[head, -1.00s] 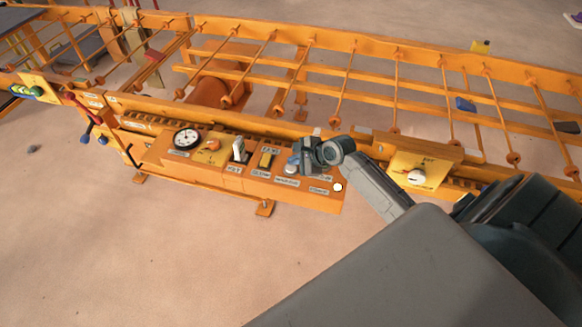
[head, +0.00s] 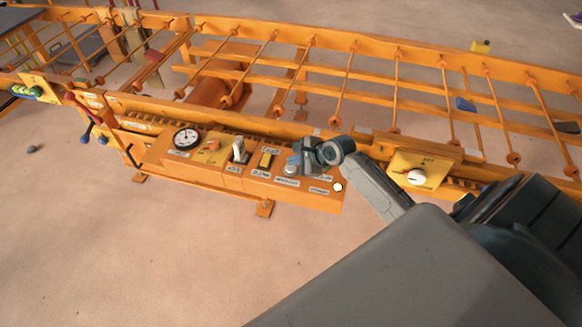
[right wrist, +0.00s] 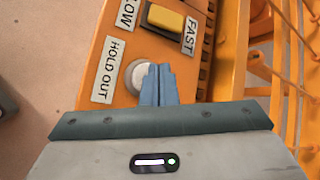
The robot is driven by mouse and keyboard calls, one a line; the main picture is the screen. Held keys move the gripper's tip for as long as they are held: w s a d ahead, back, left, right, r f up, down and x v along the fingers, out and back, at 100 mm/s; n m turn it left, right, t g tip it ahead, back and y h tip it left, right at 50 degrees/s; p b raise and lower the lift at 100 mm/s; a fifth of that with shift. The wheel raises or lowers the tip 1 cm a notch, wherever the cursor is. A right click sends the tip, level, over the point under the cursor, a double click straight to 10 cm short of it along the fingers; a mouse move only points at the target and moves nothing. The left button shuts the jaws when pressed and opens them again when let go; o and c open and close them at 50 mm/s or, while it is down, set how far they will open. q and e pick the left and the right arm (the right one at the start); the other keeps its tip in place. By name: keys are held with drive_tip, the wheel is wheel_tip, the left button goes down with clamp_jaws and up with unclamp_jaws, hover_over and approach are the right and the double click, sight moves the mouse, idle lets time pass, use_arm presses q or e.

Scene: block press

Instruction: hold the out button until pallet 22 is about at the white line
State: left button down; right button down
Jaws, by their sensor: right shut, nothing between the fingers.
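The round pale button (right wrist: 136,76) beside the HOLD OUT label (right wrist: 108,70) is in the right wrist view. It also shows on the orange control panel in the head view (head: 291,169). My right gripper (right wrist: 158,72) is shut and empty. Its blue-grey fingertips overlap the button's right edge in the right wrist view; I cannot tell whether they press it. In the head view the right gripper (head: 297,160) is over the panel at this button. I cannot make out pallet 22 or the white line. My left gripper is not in view.
A yellow slow/fast switch (right wrist: 166,18) is beside the button. A dial (head: 186,138) and a white switch (head: 239,150) are farther left on the panel. A yellow plate with a white knob (head: 416,177) is at right. The orange roller frame (head: 330,38) runs behind.

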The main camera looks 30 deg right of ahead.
idle(0.3)
drive_tip(key=shift+f+p, duration=0.4)
